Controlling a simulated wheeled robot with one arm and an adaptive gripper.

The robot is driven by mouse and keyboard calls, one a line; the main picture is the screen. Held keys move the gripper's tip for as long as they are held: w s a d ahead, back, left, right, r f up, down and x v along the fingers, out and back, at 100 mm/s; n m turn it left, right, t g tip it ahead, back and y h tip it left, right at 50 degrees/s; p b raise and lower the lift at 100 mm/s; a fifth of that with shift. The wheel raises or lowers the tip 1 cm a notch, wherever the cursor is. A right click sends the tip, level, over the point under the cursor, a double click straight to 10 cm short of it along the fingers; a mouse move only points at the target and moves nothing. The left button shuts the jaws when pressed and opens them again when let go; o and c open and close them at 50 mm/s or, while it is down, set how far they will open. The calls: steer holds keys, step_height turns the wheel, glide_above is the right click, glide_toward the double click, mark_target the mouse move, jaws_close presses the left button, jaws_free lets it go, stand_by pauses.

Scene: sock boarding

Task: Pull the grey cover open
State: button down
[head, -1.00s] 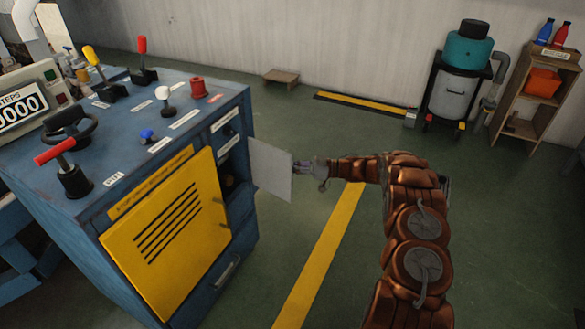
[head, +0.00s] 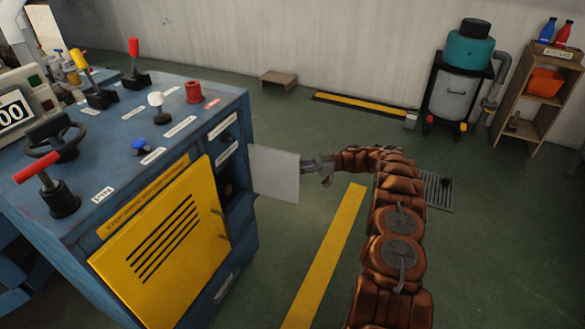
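The grey cover (head: 274,174) is a flat, light grey panel on the right side of the blue machine (head: 78,205). It stands swung out from the machine, with a dark recess (head: 232,187) showing at its left. My gripper (head: 318,168) is at the cover's right edge, close to or touching it. The fingers are small in the head view, and I cannot tell whether they are closed on the edge.
A yellow slotted panel (head: 163,243) covers the machine's front. Levers, buttons and a black wheel (head: 55,136) stand on its top. The green floor (head: 480,270) right of my arm is clear. A shelf (head: 530,100) and a teal-topped drum (head: 460,75) stand at the back.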

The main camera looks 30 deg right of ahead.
steer(key=shift+w+a, duration=0.1)
steer(key=shift+a, duration=0.15)
steer(key=c, duration=1.5)
jaws_free()
steer(key=o, duration=0.3)
steer(key=shift+d, duration=0.2)
